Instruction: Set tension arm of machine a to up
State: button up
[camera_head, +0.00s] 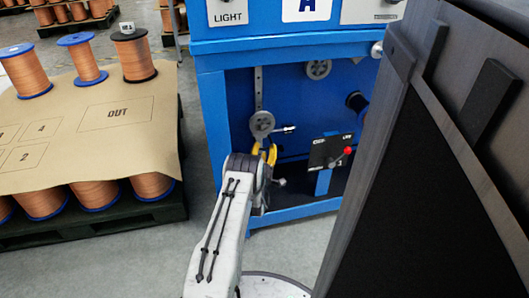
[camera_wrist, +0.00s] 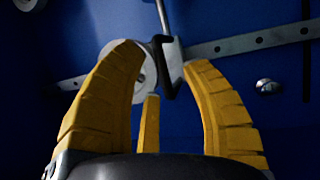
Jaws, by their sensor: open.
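The blue machine marked A (camera_head: 308,8) stands ahead of me. On its inner panel hangs a light grey pulley (camera_head: 262,122) at the lower end of an upright slotted bar (camera_head: 258,88). A short metal rod (camera_head: 288,129) sticks out to the right of this pulley. My gripper (camera_head: 268,154) is open just below the pulley. In the wrist view, its yellow fingers (camera_wrist: 165,80) spread around part of the pulley (camera_wrist: 147,72) and a black bracket (camera_wrist: 168,68) with a thin rod (camera_wrist: 162,14). Whether the fingers touch them I cannot tell.
A red-knobbed lever (camera_head: 348,150) on a black plate is right of my gripper. A second pulley (camera_head: 318,69) sits higher. A dark panelled body (camera_head: 430,200) blocks the right side. Copper spools and a cardboard-topped pallet (camera_head: 85,120) stand at left.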

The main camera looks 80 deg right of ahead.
jog(key=shift+d, duration=0.2)
grip_shut()
dwell(0.4)
